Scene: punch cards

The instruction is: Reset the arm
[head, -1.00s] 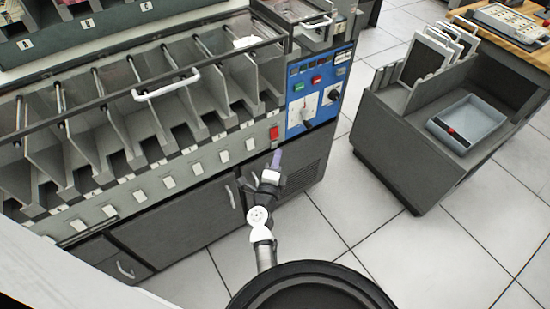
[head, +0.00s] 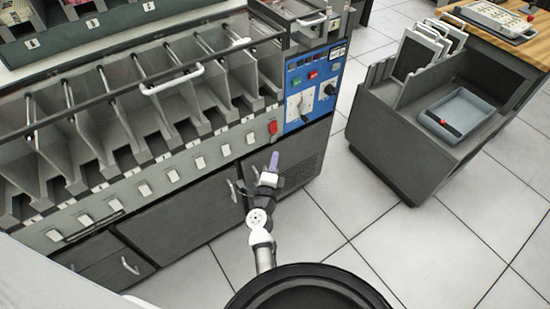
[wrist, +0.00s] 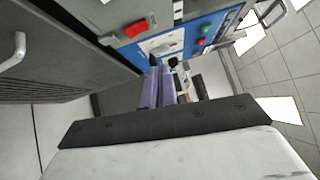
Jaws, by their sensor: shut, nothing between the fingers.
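My gripper (head: 274,160) is in front of the sorting machine, below the red switch (head: 273,127) and left of the blue control panel (head: 312,85). Its purple fingers are together with nothing between them. In the wrist view, my gripper (wrist: 160,72) points toward the blue panel (wrist: 205,32), with the red switch (wrist: 137,28) at upper left. My arm is held out low from my base, and the fingers touch nothing that I can make out.
The machine's row of card pockets (head: 130,115) runs to the left, with a dark cabinet door (head: 180,215) below. A grey cart (head: 400,150) with a blue-grey tray (head: 470,101) stands at right. Tiled floor (head: 320,215) is clear between them.

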